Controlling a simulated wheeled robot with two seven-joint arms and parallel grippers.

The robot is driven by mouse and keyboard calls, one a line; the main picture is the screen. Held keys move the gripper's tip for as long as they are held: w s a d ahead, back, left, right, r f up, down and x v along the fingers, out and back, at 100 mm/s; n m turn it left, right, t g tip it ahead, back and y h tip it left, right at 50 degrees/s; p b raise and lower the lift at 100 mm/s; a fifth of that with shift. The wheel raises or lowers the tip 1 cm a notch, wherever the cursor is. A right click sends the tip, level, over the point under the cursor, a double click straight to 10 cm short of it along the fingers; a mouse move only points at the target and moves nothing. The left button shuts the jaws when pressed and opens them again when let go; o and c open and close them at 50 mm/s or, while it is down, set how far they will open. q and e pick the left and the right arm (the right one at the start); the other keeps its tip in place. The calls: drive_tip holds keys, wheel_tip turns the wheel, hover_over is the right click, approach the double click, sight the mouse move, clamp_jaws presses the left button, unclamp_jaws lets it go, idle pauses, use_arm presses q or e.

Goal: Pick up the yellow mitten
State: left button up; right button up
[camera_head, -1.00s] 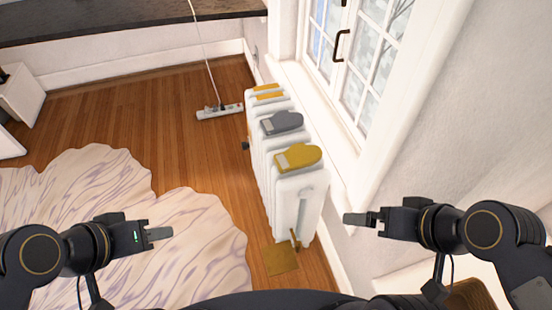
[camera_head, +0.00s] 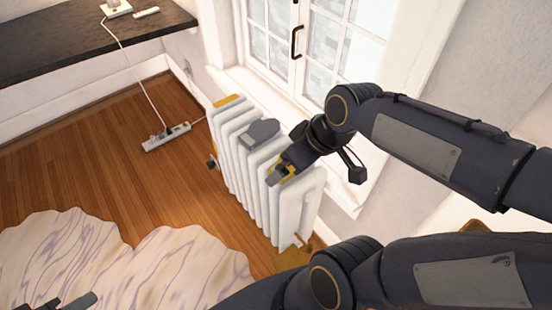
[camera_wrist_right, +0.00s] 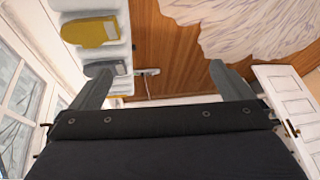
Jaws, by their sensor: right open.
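The yellow mitten (camera_head: 289,176) lies on the near end of the white radiator (camera_head: 250,165), mostly hidden behind my right gripper in the head view. In the right wrist view the whole yellow mitten (camera_wrist_right: 88,32) shows at the upper left, outside the jaws. My right gripper (camera_wrist_right: 158,69) is open with nothing between its fingers. In the head view the right gripper (camera_head: 277,172) is over or beside the mitten; contact cannot be told. My left gripper (camera_head: 78,302) shows only partly at the lower left edge, away from the radiator.
A grey mitten (camera_head: 261,131) lies farther back on the radiator, with another yellow item (camera_head: 228,101) at the far end. The window (camera_head: 310,50) and sill are close to the right. A power strip (camera_head: 166,137) lies on the wooden floor, its cord rising to the dark counter (camera_head: 80,45).

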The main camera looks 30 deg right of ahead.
drive_tip(key=w+d+f+n+g+h, duration=0.1)
drive_tip(key=w+d+f+n+g, duration=0.25)
drive_tip(key=w, duration=0.55)
drive_tip(key=w+d+f+n, duration=0.3)
drive_tip(key=f+n, duration=0.1)
drive_tip(key=f, duration=0.1)
drive_tip(key=w+d+f+n+h+p, duration=0.1)
drive_tip(key=w+d+f+n, duration=0.2)
drive_tip(key=f, duration=0.3)
drive_tip(key=w+d+f+n+g+p, duration=0.1)
drive_tip(key=w+d+f+n, duration=0.2)
drive_tip(key=w+f+n, duration=0.1)
drive_tip(key=shift+w+d+f+n, duration=0.15)
drive_tip(key=shift+d+f+n, duration=0.2)
drive_tip(key=shift+f+n, duration=0.55)
drive_tip(key=shift+n, duration=0.45)
drive_tip(key=f, duration=0.2)
drive_tip(key=f+p, duration=0.1)
drive_tip(key=f, duration=0.4)
drive_tip(key=shift+s+d+f+p, duration=0.15)
drive_tip(key=shift+s+f+p, duration=0.1)
drive_tip(key=shift+p, duration=0.05)
drive_tip(key=shift+f, duration=0.3)
use_arm(q)
drive_tip(key=r, duration=0.2)
drive_tip(key=w+r, duration=0.1)
drive_tip(key=shift+a+r, duration=0.3)
use_arm(e)
drive_tip(key=shift+c, duration=0.4)
drive_tip(key=c, duration=0.7)
